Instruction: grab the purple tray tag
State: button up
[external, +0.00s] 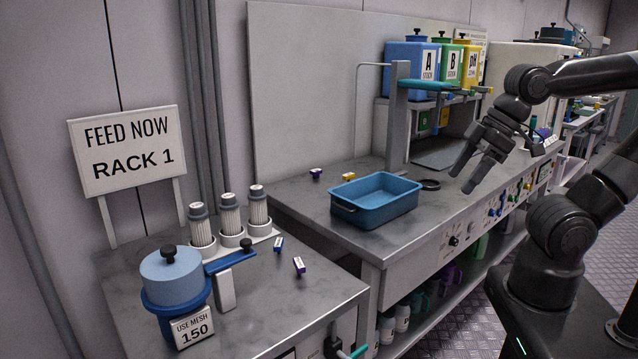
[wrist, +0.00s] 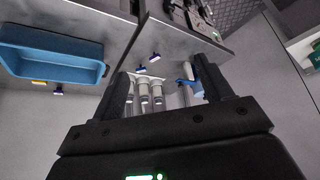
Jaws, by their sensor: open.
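Several small tags with white labels lie on the benches. A purple tag (external: 299,265) lies on the left bench near a bluish tag (external: 278,244). Another dark purple tag (external: 316,174) lies on the right bench behind the blue tray, beside a yellow tag (external: 348,177). The wrist view shows the dark purple tag (wrist: 58,88) by the yellow tag (wrist: 40,82), and two tags (wrist: 155,57) near the white filters. My gripper (external: 461,181) is open and empty above the right bench, to the right of the blue tray and apart from every tag.
The blue tray (external: 348,209) stands on the right bench, with a grey post (external: 398,125) and tap behind it. On the left bench stand several filter cartridges (external: 229,212), a blue pot (external: 172,277) and a sign (external: 128,151). A gap separates the benches.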

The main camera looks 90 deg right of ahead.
jog(key=shift+c, duration=0.6)
jog(key=w+d+r+m, duration=0.35)
jog(key=w+d, duration=0.45)
jog(key=w, duration=0.6)
jog(key=m+g+h, duration=0.1)
jog(key=m+h, duration=0.3)
jog(key=m, duration=0.2)
send_over(316, 170)
jog(key=s+a, duration=0.4)
notch_tip(316, 170, down, 17)
jog(key=shift+n, duration=0.25)
jog(key=x, duration=1.1)
jog(key=shift+d+r, duration=0.1)
